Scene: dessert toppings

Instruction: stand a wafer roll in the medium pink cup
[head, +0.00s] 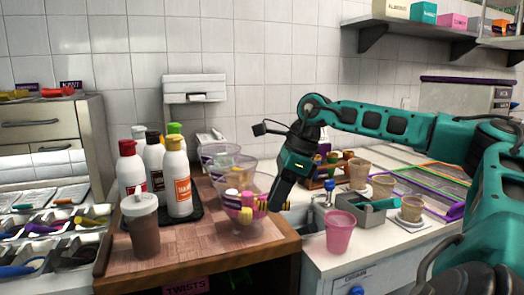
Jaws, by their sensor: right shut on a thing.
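My right gripper (274,204) points down over the right edge of the wooden board. It is shut on a small yellow and dark striped piece, which looks like a wafer roll (263,206); its far end is hard to make out. The piece is beside a clear glass bowl (243,228) of pink, yellow and white striped sweets. The pink cup (340,234) stands upright on the white counter, to the right of and below the gripper. No roll shows above its rim. My left gripper is not in view.
Several bottles (178,178) and a lidded brown cup (141,228) stand left on the wooden board (205,255). Tan cups (382,186), a grey box (372,216) and a small rack (318,184) crowd the counter behind the pink cup. A wall shelf (430,35) hangs above my arm.

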